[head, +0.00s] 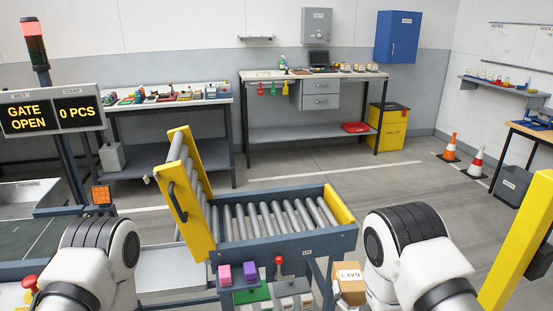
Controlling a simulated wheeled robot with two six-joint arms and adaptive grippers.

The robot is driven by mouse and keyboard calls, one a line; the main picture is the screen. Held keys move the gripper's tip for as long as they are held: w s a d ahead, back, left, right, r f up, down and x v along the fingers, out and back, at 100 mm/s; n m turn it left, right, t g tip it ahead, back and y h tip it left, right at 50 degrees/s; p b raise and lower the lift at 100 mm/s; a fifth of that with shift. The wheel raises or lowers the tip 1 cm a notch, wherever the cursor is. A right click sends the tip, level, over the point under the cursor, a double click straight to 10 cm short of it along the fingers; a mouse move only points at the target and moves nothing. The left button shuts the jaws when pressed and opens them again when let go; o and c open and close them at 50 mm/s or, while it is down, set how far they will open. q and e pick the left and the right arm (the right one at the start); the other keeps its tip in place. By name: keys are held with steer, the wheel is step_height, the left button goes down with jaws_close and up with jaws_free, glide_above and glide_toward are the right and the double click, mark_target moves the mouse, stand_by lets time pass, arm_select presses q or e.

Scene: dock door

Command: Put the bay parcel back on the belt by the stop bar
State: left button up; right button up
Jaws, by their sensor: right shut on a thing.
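The bay parcel (350,285), a small brown carton with a white label reading BAY, is low in the head view, right of the button panel. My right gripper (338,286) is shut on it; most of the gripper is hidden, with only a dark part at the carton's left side. The dark belt (32,242) is at the left edge, partly behind my left arm. A yellow-ended roller gate (178,190) stands tilted up beside the flat roller bed (270,222). I cannot tell which part is the stop bar. My left gripper is out of view.
The display (52,115) reads GATE OPEN and 0 PCS. A yellow post (522,240) stands at right. Open floor lies behind the rollers.

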steer(key=shift+m+h, duration=0.3)
steer(key=shift+h, duration=0.2)
steer(key=s+r, duration=0.1)
steer(key=s, duration=0.2)
steer(key=s+d+r, duration=0.1)
steer(key=shift+s+r, duration=0.15)
steer(key=shift+r, duration=0.15)
